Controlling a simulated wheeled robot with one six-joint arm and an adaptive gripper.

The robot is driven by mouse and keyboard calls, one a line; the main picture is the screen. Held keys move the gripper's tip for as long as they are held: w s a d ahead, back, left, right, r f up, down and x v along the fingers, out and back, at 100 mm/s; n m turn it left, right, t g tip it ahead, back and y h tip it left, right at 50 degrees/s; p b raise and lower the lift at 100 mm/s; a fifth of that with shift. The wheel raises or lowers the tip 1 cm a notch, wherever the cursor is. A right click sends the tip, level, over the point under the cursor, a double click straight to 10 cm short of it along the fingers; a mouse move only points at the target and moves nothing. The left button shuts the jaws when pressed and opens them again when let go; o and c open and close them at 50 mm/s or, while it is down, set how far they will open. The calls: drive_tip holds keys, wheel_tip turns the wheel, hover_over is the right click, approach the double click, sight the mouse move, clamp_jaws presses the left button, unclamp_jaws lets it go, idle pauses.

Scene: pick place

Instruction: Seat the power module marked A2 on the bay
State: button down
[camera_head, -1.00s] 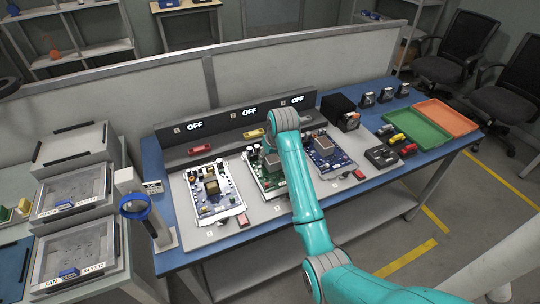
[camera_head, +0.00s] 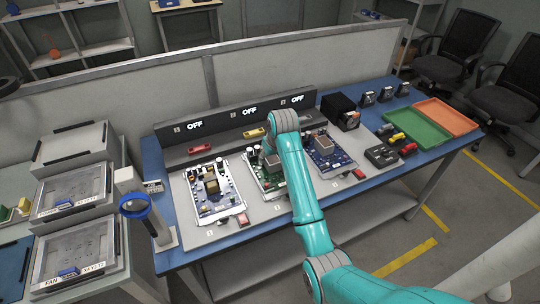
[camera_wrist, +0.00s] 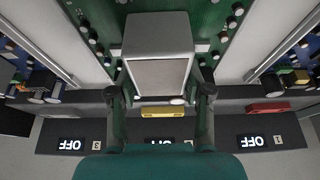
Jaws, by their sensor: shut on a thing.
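In the wrist view my gripper (camera_wrist: 161,93) has its two fingers on either side of a grey box-shaped module (camera_wrist: 157,38), and is shut on it. The module is over the green circuit board (camera_wrist: 215,22); I cannot tell whether it touches the board. No A2 mark can be read on it. In the head view the green board (camera_head: 254,178) is the middle of three bays, and part of the grey module (camera_head: 272,163) shows left of my arm. My arm hides the gripper there. The display (camera_head: 250,111) behind this bay reads OFF.
A yellow part (camera_head: 256,132) lies behind the middle bay. Black modules (camera_head: 367,99), a green tray (camera_head: 420,127) and an orange tray (camera_head: 449,118) are at the right.

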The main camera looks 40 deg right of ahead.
idle(0.4)
drive_tip(key=shift+c, duration=2)
unclamp_jaws()
drive_tip(key=shift+f, duration=0.15)
drive_tip(key=c, duration=0.4)
drive_tip(key=shift+o, duration=0.2)
drive_tip(key=shift+r, duration=3.55)
